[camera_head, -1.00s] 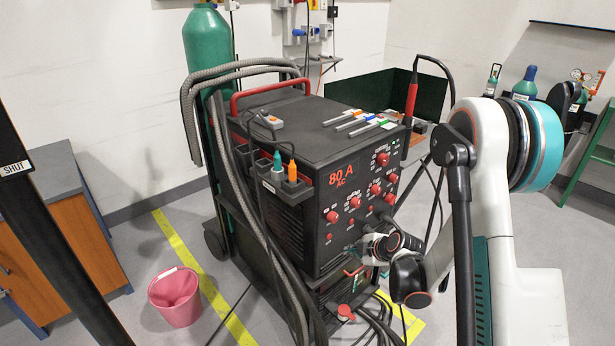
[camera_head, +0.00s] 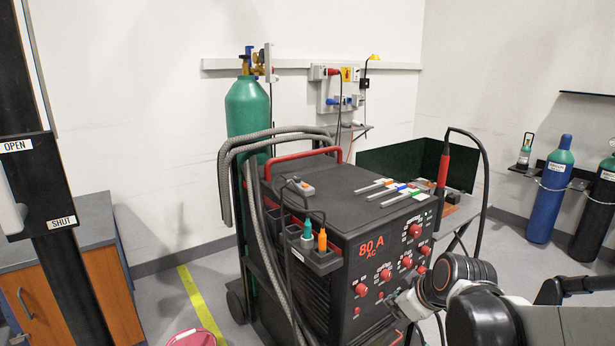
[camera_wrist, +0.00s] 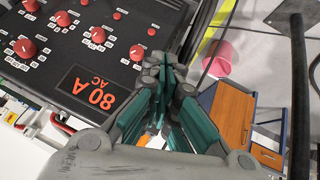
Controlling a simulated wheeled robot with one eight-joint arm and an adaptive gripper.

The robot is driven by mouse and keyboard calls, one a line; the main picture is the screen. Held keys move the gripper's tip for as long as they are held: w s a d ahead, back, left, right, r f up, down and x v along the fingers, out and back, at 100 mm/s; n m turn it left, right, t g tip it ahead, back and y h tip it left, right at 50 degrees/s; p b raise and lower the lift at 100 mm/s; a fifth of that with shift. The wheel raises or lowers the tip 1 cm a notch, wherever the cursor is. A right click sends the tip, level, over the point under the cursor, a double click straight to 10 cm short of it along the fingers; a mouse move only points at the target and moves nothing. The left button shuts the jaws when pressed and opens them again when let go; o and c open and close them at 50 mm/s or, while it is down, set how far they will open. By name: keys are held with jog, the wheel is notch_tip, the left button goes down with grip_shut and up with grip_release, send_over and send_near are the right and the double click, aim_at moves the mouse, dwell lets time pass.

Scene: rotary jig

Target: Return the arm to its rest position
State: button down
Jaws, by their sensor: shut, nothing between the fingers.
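My gripper (camera_wrist: 165,78) shows in the wrist view with its teal-lined fingers closed together and nothing between them. Behind it in that view is the front panel of the black welding machine, with red knobs and a red "80 A AC" display. In the head view my arm (camera_head: 475,290) is at the lower right, in front of the welding machine (camera_head: 300,285) and covering part of its lower right front. Whether the fingers touch the panel cannot be told.
A dark post with OPEN and SHUT labels (camera_head: 61,222) is at the left. Gas cylinders (camera_head: 550,190) stand at the right wall.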

jog(key=s+r+m+h, duration=0.1)
jog(key=s+m, duration=0.3)
jog(key=s, duration=0.5)
jog(key=s+r+m, duration=0.4)
jog(key=s, duration=0.6)
jog(key=shift+d+h, duration=0.15)
jog(key=shift+h, duration=0.25)
dwell(0.8)
